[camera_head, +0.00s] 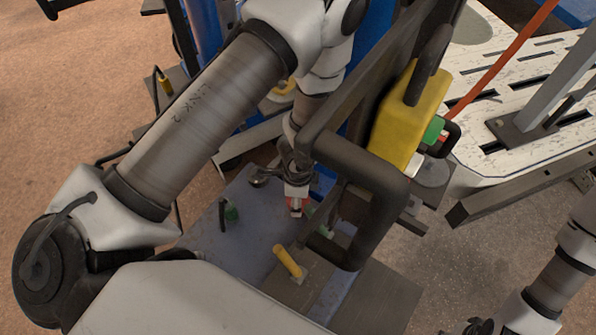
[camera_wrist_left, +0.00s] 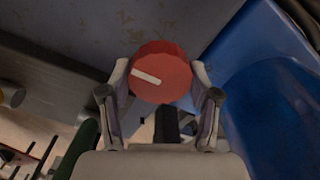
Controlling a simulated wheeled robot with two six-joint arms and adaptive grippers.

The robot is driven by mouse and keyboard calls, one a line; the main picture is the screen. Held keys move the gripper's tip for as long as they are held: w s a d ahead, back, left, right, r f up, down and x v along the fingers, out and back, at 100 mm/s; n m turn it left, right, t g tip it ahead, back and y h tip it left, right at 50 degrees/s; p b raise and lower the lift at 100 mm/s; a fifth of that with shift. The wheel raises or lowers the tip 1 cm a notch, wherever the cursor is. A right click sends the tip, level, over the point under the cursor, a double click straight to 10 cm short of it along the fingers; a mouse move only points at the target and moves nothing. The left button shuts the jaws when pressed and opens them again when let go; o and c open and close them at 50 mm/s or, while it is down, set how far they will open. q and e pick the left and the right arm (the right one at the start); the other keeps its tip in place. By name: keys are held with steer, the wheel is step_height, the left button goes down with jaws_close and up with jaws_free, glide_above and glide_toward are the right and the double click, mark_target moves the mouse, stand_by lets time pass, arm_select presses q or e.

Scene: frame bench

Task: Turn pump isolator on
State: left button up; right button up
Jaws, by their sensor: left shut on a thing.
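The pump isolator is a red rotary knob with a white pointer bar (camera_wrist_left: 160,72), in the middle of the left wrist view. The bar lies tilted, running from upper left to lower right, short of level. My left gripper (camera_wrist_left: 160,92) has one finger on each side of the knob and is shut on it.
A dark thick handle frame (camera_head: 385,185) and a yellow block (camera_head: 410,115) are close to the right of my left gripper. A slotted white table (camera_head: 520,90) is at the right.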

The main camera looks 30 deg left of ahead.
stand_by(0.5)
arm_select(q)
steer(key=o, duration=1.2)
steer(key=shift+c, duration=0.2)
step_height(320, 180, up, 12)
